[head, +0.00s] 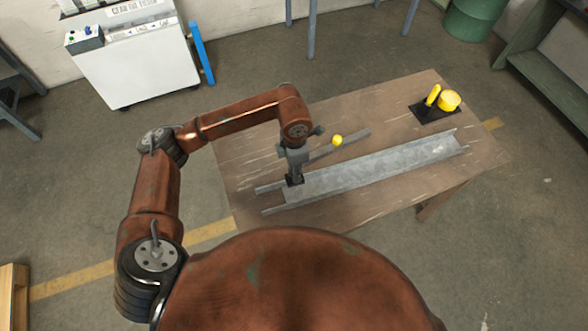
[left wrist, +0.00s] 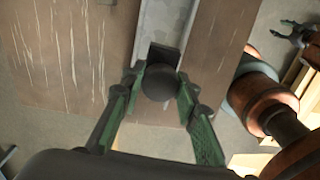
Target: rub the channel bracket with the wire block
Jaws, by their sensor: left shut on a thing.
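The channel bracket (head: 375,168) is a long grey metal channel lying diagonally on the wooden table; part of it also shows in the left wrist view (left wrist: 162,20). My left gripper (head: 294,177) is at its near left end, pointing down. In the left wrist view the green fingers (left wrist: 160,92) are shut on the round dark knob of the wire block (left wrist: 160,84). Its dark block part is over the channel; I cannot tell whether it touches.
A grey bar with a yellow ball (head: 337,140) lies behind the channel on the table (head: 235,155). A black base with yellow parts (head: 449,100) stands at the table's far right corner. The table's front right is clear.

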